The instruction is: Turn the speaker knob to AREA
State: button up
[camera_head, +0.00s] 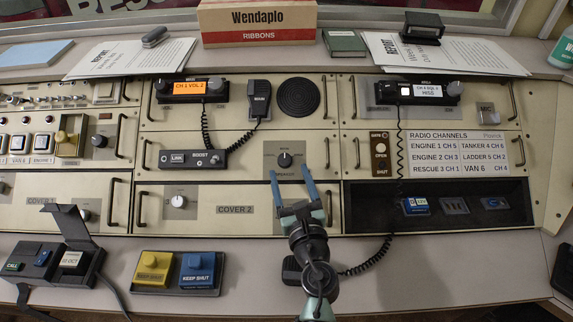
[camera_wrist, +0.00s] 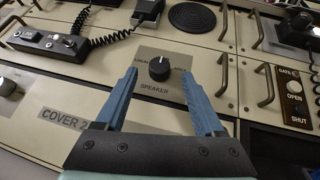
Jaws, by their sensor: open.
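The speaker knob (camera_head: 285,159) is a small round black knob on a grey plate in the middle of the console. In the wrist view the knob (camera_wrist: 159,70) stands above the word SPEAKER, its white mark pointing about upward. My gripper (camera_head: 289,172) is open and empty. In the wrist view its blue fingers (camera_wrist: 158,72) reach up on both sides of the knob, apart from it.
Metal handles (camera_head: 327,153) stand up from the panels to the right.

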aim_at(285, 162)
jog(key=shift+w+a+b, duration=0.15)
jog(key=shift+w+a, duration=0.05)
jog(key=shift+w, duration=0.8)
jog(key=shift+w+a+b, duration=0.15)
jog(key=shift+w+a, duration=0.05)
jog(key=shift+w, duration=0.75)
grip_shut()
